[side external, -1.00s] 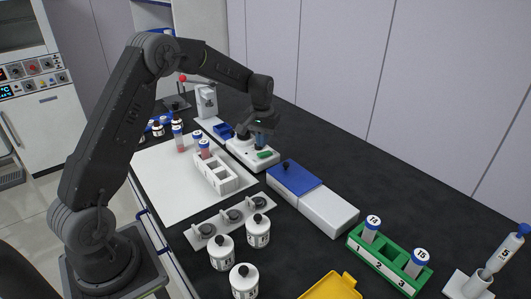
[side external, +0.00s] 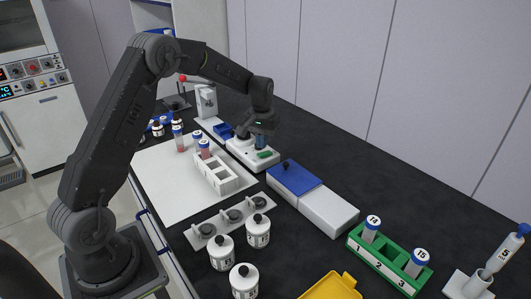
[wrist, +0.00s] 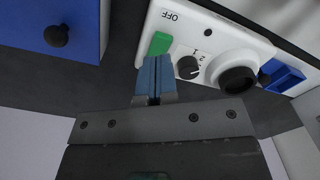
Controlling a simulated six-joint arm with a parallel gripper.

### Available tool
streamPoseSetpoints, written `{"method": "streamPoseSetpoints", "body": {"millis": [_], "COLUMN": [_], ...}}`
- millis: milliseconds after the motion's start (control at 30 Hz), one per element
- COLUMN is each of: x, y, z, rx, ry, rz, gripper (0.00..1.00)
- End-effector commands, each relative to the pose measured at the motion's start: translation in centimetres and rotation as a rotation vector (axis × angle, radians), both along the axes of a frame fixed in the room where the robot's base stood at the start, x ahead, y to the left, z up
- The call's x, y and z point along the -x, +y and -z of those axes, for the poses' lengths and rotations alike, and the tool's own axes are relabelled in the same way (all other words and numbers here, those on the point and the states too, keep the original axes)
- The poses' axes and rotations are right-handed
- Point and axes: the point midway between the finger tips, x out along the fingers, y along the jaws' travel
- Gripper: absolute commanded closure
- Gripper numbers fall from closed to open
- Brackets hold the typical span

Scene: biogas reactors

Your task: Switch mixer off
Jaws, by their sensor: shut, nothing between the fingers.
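The mixer (side external: 238,153) is a white box on the dark bench. In the wrist view the mixer (wrist: 202,24) carries a green switch (wrist: 160,43), an "OFF" label near one end, a small black dial (wrist: 188,67) with numbers and a round white holder with a black cup (wrist: 236,75). My gripper (wrist: 154,60) is shut and empty, its blue fingertips together at the near edge of the green switch. Contact cannot be told. In the side view my gripper (side external: 261,147) is above the mixer, near the green switch (side external: 265,155).
A blue-lidded box (side external: 294,178) with a black knob stands just right of the mixer. A white tube rack (side external: 216,177) stands in front, on a white mat (side external: 168,200). A blue tray (side external: 222,130) lies behind. The bench by the wall is clear.

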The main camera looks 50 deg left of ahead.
Motion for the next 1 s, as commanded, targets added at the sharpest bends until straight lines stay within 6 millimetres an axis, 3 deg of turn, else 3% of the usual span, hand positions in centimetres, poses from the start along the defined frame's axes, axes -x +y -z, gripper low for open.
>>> {"method": "streamPoseSetpoints", "body": {"millis": [1000], "x": [0.0], "y": [0.0], "z": [1.5], "rx": [0.000], "ry": [0.001], "rz": [0.000], "gripper": [1.00]}}
